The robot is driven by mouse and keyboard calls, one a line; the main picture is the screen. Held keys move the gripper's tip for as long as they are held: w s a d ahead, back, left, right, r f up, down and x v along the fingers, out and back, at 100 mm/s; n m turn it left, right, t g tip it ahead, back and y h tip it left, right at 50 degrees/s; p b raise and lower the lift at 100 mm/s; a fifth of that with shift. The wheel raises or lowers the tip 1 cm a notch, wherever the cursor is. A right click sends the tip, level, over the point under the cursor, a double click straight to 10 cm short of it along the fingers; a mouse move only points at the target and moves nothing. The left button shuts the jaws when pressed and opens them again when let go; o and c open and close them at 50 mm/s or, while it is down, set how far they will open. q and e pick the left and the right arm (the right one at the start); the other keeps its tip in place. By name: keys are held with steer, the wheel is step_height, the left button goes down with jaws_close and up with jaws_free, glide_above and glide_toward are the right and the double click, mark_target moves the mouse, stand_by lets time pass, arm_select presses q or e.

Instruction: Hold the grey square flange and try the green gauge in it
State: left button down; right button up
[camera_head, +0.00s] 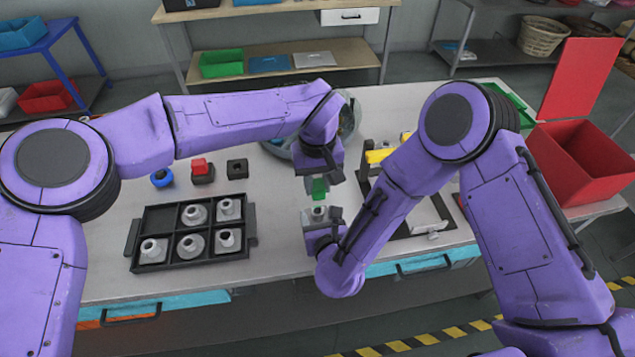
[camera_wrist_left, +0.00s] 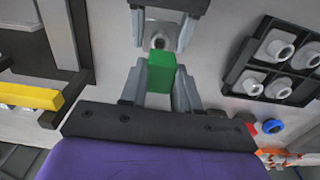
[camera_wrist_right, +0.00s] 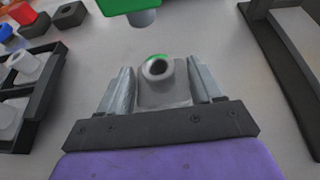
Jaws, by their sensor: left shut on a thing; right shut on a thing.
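The green gauge (camera_head: 319,186) is a green block with a grey pin below. My left gripper (camera_head: 320,180) is shut on its block, which also shows in the left wrist view (camera_wrist_left: 160,76). The grey square flange (camera_wrist_right: 165,92) has a round collar with an open bore facing up. My right gripper (camera_wrist_right: 160,95) is shut on its square base, above the table. In the right wrist view the gauge's pin (camera_wrist_right: 143,18) is apart from the flange, above it and toward the picture's top. The flange also shows in the left wrist view (camera_wrist_left: 158,42).
A black tray (camera_head: 140,221) holds several grey flanges; its back-left compartment is empty. Behind it are a blue gauge (camera_head: 161,178), a red gauge (camera_head: 200,164) and an empty black block (camera_head: 237,168). A fixture with a yellow part (camera_head: 378,156) and a red bin (camera_head: 568,178) are right.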

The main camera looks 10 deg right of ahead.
steer(key=o, duration=1.2)
arm_select(q)
steer(key=shift+f, duration=0.1)
arm_select(e)
steer(key=shift+s, duration=0.15)
arm_select(q)
step_height(320, 180, down, 3)
steer(key=b, duration=0.3)
arm_select(e)
steer(key=v, duration=0.9)
steer(key=shift+s, duration=0.1)
arm_select(q)
step_height(320, 180, up, 2)
steer(key=shift+r+p, duration=0.1)
steer(key=shift+p, duration=0.9)
arm_select(e)
steer(key=shift+s+r, duration=0.6)
arm_select(q)
steer(key=shift+r, duration=0.15)
arm_select(e)
steer(key=shift+s, duration=0.55)
